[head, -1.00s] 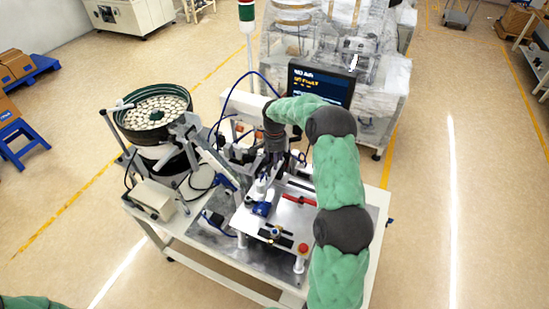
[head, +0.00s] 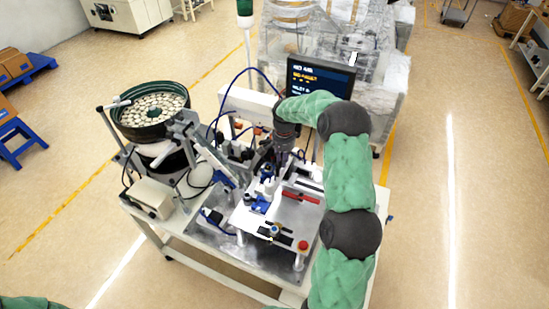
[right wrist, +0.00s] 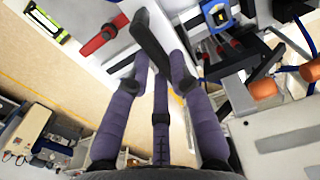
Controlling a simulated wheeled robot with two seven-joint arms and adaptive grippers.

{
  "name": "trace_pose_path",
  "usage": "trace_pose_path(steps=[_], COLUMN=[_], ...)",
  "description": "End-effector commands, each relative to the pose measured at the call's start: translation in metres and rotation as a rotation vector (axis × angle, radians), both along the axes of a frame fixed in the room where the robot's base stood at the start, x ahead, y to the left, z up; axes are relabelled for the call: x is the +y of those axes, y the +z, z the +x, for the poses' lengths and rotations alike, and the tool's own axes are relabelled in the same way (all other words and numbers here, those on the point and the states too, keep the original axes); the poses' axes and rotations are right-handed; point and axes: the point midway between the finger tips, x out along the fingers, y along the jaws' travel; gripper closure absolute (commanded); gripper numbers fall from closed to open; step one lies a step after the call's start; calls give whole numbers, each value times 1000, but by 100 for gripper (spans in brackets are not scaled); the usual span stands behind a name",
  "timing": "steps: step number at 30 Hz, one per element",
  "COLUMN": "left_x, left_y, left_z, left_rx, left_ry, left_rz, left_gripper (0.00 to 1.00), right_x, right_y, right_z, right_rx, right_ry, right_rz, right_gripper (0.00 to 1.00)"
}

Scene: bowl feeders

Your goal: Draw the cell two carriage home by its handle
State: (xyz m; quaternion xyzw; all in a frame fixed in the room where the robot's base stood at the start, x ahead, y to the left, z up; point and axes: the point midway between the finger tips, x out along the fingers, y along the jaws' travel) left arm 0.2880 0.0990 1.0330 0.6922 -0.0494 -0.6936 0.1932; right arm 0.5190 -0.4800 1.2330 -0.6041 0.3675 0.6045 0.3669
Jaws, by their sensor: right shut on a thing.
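My right gripper (head: 276,158) reaches down over the back of the cell's fixture in the head view. In the right wrist view its purple-grey fingers (right wrist: 162,78) are closed around a dark bar-shaped handle (right wrist: 150,42). The fingers cover part of the handle, and how it joins the carriage is hidden. A blue block (head: 258,204) sits on the white fixture plate (head: 250,222) in front of the gripper. I cannot tell for sure which part is the carriage. My left gripper is out of view; only a bit of green sleeve shows at lower left.
A bowl feeder (head: 150,110) full of pale discs stands at the left of the bench, with a grey control box (head: 153,197) below it. A red bar (head: 301,197) and a red button (head: 303,245) are on the fixture's right. A monitor (head: 318,80) stands behind.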

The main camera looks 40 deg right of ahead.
Motion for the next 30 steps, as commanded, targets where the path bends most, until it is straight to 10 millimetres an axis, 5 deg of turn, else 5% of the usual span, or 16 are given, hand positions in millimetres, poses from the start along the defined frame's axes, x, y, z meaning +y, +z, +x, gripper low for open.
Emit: trace_pose_path(steps=[15,30], left_x=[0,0], left_y=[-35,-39], left_z=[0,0], left_rx=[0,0], left_ry=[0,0], left_rz=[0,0], left_gripper=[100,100], right_x=[-58,-71], right_y=[-2,0], right_z=[-111,-136], right_rx=[2,3], right_ry=[-4,-1], right_rz=[-1,0], right_gripper=[100,100])
